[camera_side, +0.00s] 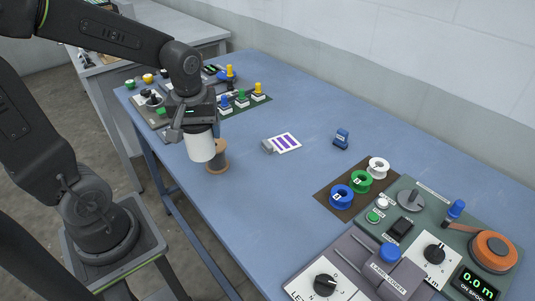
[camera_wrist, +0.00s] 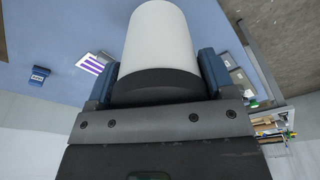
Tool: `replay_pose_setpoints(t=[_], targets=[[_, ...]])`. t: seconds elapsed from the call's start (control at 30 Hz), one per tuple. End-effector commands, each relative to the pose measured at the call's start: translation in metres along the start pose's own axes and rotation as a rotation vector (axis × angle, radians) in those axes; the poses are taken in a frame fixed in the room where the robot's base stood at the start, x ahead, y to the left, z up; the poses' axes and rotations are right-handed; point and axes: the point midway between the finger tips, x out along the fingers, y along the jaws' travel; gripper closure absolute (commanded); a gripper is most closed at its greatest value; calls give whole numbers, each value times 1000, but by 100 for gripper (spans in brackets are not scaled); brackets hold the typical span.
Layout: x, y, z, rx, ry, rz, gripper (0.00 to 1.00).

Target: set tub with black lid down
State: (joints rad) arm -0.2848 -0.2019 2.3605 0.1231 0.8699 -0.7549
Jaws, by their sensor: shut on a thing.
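The tub with the black lid is a white cylinder (camera_side: 200,145) in the side view, hanging upright under my gripper (camera_side: 196,122). In the wrist view the white tub (camera_wrist: 158,40) fills the upper middle, with its black lid (camera_wrist: 160,85) between the two blue fingers of my gripper (camera_wrist: 160,82). My gripper is shut on the tub near its lid. The tub's lower end appears in front of a brown spool-like stand (camera_side: 217,158); I cannot tell whether they touch.
A card with purple stripes (camera_side: 286,142) and a small grey block (camera_side: 267,147) lie right of the tub. A blue stamp-like object (camera_side: 341,138) stands farther right. Blue, green and white spools stand on a brown mat (camera_side: 335,203). Control panels (camera_side: 430,240) fill the front right. The blue table (camera_side: 255,200) is clear between.

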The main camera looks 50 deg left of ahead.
Motion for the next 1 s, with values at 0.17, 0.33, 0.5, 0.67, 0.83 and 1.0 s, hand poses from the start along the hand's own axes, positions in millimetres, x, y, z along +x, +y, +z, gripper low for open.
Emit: replay_pose_setpoints(t=[0.17,0.33,0.5,0.67,0.83,1.0], targets=[[-3,18,-14,87,-4,11,54],[-6,69,-44,327,-12,45,54],[-2,130,-72,611,-14,89,54],[5,174,-86,817,-7,123,54],[11,198,-91,935,-1,142,54],[22,218,-79,964,-1,145,54]])
